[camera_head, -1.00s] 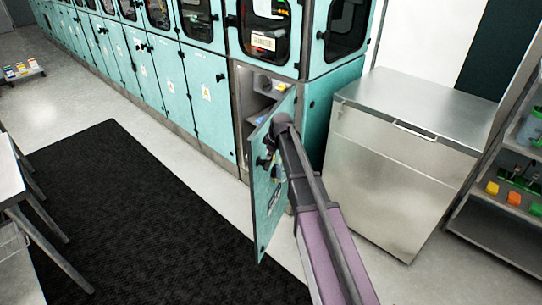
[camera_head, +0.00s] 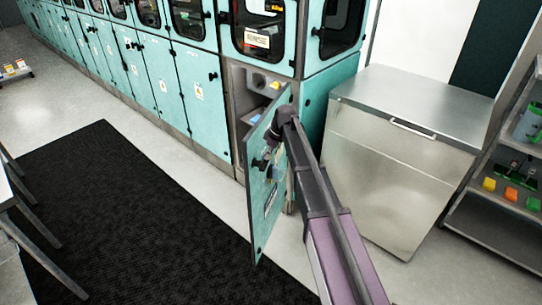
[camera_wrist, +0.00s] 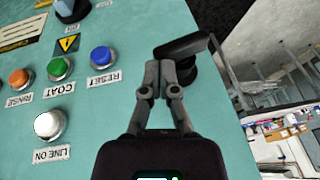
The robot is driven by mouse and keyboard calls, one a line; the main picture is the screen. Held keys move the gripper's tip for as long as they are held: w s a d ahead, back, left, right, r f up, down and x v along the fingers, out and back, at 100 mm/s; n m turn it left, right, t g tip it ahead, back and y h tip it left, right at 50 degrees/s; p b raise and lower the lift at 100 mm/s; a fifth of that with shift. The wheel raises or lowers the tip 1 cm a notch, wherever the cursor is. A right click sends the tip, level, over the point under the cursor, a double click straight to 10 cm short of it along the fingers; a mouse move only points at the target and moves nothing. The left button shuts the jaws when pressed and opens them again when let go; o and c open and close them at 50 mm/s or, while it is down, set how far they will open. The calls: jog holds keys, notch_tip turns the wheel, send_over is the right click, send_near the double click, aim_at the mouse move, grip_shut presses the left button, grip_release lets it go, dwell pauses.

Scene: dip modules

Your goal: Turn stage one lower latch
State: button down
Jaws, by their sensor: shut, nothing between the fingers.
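A teal lower cabinet door (camera_head: 266,218) stands swung open at the first unit. A black latch (camera_head: 260,163) sits on its face in the head view. In the wrist view, a black latch handle (camera_wrist: 182,47) stands at the edge of a teal panel (camera_wrist: 110,112). My gripper (camera_wrist: 157,74) has its fingertips together just beside and below that handle. Contact with it cannot be told. In the head view my gripper (camera_head: 272,138) is small and dark in front of the door's upper part. The fingers hold nothing.
Blue (camera_wrist: 101,57), green (camera_wrist: 60,68), orange (camera_wrist: 20,79) and white (camera_wrist: 49,125) buttons lie left of my gripper. A steel cabinet (camera_head: 395,165) stands close right of my arm. Shelves (camera_head: 500,225) are at far right. A black mat (camera_head: 130,210) covers open floor at left.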

jog(key=shift+w+d+f, duration=0.1)
jog(key=shift+w+f, duration=0.05)
jog(key=shift+a, duration=0.2)
dwell(0.6)
notch_tip(320, 180, up, 4)
jog(key=p, duration=0.4)
jog(key=w+p+v, duration=0.1)
jog(key=p+v, duration=0.7)
jog(key=v, duration=0.1)
jog(key=shift+w+d+p, duration=0.3)
jog(key=shift+w+d, duration=0.1)
jog(key=shift+d, duration=0.15)
dwell(0.5)
